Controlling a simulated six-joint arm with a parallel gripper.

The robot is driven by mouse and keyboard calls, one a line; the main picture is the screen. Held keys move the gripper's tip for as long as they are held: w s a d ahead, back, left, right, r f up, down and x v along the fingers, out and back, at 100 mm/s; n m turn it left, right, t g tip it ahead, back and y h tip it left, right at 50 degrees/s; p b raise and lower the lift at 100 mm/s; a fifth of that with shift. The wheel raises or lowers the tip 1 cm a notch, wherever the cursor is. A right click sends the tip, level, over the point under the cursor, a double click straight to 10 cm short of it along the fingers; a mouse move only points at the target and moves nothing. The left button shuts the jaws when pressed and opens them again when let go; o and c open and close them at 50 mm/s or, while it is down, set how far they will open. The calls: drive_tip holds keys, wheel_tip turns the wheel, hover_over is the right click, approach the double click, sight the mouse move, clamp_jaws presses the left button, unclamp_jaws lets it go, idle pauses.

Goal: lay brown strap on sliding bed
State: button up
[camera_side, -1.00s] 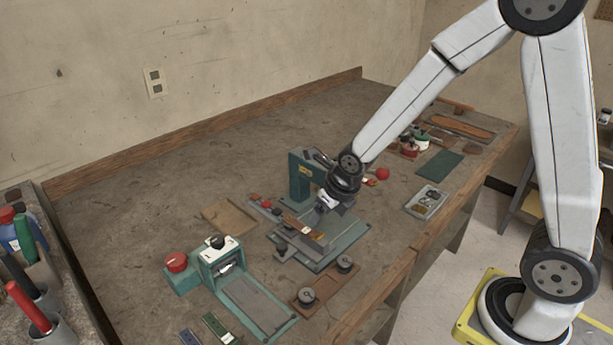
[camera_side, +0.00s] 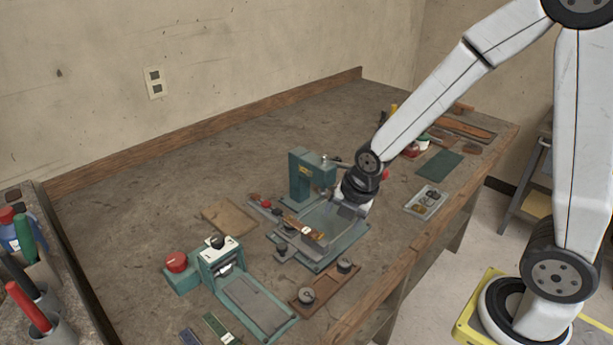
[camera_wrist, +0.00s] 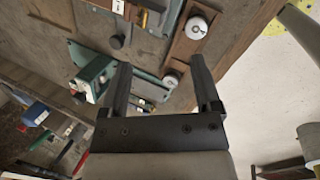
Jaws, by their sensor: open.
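The brown strap (camera_side: 293,219), with a white tag near one end, lies across the near-left part of the stitcher's bed (camera_side: 347,236). Its tagged end also shows at the top of the wrist view (camera_wrist: 130,4). The green stitcher head (camera_side: 304,177) stands behind the bed. My gripper (camera_side: 345,212) is above the right side of the bed, apart from the strap. In the wrist view my gripper's fingers (camera_wrist: 160,78) are spread with nothing between them. I cannot tell exactly how the strap rests on the bed.
A brown holder with two spools (camera_side: 325,284) lies in front of the bed. A grey tray of small parts (camera_side: 426,203) lies at right. The bench behind the stitcher is clear.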

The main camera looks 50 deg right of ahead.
drive_tip(key=s+m+g, duration=0.1)
drive_tip(key=s+m, duration=0.6)
drive_tip(key=m, duration=1.5)
drive_tip(key=shift+s+r, duration=0.2)
drive_tip(key=shift+r, duration=0.25)
